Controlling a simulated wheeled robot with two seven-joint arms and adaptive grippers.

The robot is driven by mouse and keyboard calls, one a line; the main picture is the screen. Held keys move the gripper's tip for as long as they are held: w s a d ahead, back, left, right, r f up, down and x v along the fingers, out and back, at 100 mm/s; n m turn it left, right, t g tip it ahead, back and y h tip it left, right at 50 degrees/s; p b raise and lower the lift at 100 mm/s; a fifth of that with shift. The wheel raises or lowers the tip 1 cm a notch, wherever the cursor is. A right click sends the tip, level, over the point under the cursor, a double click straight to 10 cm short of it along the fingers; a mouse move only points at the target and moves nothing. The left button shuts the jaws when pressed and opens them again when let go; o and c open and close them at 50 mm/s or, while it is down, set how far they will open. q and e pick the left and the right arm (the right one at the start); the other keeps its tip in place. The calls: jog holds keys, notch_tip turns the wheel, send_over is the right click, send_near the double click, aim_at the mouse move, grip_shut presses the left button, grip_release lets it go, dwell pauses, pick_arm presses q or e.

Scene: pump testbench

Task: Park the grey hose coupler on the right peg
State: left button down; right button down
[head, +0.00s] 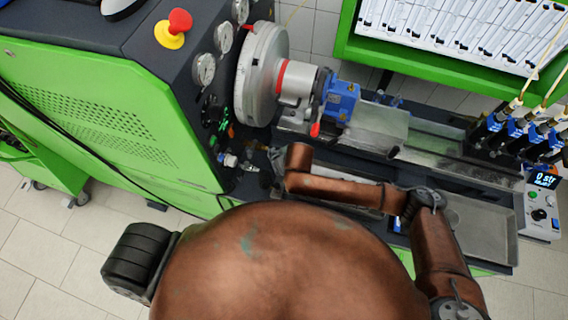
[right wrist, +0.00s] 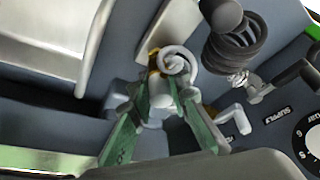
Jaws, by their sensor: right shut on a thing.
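My right gripper (right wrist: 162,84) shows in the right wrist view, its two green-sided fingers closing in on a pale grey piece (right wrist: 160,97), which looks like the grey hose coupler. It is shut on this piece, close to the bench's dark panel. A pale grey spiral (right wrist: 178,62) shows at the fingertips; I cannot tell whether it belongs to the coupler. A pale bent peg-like part (right wrist: 236,122) stands to the right, apart from the fingers. I cannot tell which peg it is. In the head view my arm hides most of the gripper and the coupler. My left gripper is not in view.
A black coiled hose (right wrist: 232,50), a "SUPPLY" label and a dial (right wrist: 308,140) lie right of the gripper. In the head view, the green test bench (head: 110,120) carries gauges, a chuck (head: 262,75) and a blue pump (head: 340,100). A metal tray (head: 485,230) lies at right.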

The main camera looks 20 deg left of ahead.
jog(key=shift+f, duration=0.5)
dwell(0.4)
jog(key=c, duration=1.7)
grip_release()
jog(key=shift+c, duration=0.2)
jog(key=o, duration=0.4)
jog(key=shift+r+p, duration=3.8)
jog(key=shift+p, duration=0.55)
